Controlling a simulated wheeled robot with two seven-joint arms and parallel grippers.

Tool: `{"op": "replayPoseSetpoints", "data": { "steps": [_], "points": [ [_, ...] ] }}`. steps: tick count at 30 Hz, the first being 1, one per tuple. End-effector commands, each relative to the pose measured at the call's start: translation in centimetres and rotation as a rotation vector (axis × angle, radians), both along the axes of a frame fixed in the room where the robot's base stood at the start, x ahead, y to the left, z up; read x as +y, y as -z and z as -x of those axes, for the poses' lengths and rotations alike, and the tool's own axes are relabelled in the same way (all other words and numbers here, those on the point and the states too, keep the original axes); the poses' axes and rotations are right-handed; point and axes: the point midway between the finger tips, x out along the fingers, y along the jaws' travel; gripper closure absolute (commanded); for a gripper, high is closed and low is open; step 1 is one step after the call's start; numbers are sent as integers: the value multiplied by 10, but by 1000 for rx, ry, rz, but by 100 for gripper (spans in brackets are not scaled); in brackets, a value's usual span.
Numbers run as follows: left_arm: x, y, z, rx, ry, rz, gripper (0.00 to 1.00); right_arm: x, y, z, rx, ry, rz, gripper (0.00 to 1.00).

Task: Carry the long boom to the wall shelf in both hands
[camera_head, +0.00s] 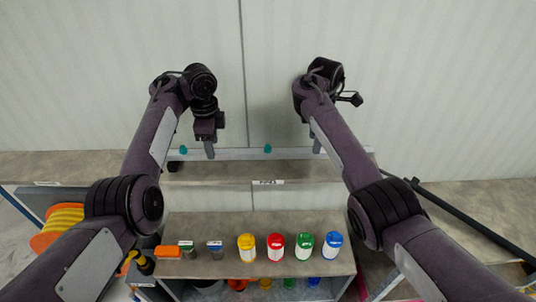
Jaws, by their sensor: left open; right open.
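The long boom (240,154), a pale grey bar with teal knobs, lies lengthwise along the wall shelf (225,173) close to the back wall. My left gripper (209,151) is at the boom's left part, pointing down, open. My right gripper (317,146) is at the boom's right part, also open and partly hidden behind my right forearm. I cannot tell whether the fingers touch the bar.
Below is a lower shelf (215,228) with yellow, red, green and blue-capped jars (276,246) and small boxes. An orange and yellow reel (60,225) stands at left. A black pole (465,224) slants at right. The corrugated wall (270,60) is close behind.

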Motion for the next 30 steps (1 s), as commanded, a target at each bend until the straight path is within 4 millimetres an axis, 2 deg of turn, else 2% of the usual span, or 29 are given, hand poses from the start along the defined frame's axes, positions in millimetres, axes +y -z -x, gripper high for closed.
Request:
{"op": "replayPoseSetpoints", "data": {
  "steps": [3,9,14,22,30],
  "points": [
    [1,21,1,4,-2,-3,52,1,20,1,4,0,-3,52],
    [0,46,1,3,-1,0,52,1,45,1,3,0,-2,52],
    [1,54,0,0,-2,0,52,0,54,0,1,0,0,52],
    [0,55,0,0,-1,0,52,0,55,0,1,0,0,52],
    [0,55,0,0,-1,0,86,0,55,0,1,0,0,86]
  ]
}}
